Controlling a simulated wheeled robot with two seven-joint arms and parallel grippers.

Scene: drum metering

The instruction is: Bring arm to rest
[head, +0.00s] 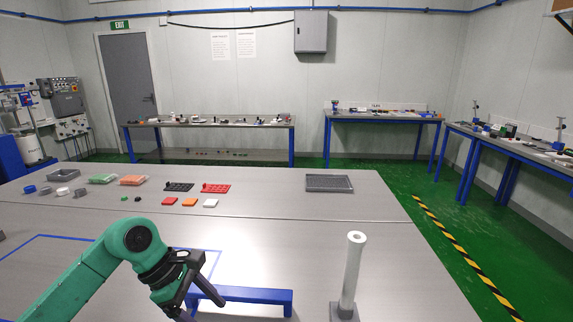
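My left arm comes in from the lower left, green with a dark wrist. The lower finger runs close to the bottom edge of the view. My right arm and gripper are not in view.
A white upright tube (351,270) stands in a grey base right of the blue stand. Farther back lie a dark grey tray (328,183), red (216,188) and black (179,187) racks, and small coloured blocks. The table's right front is clear.

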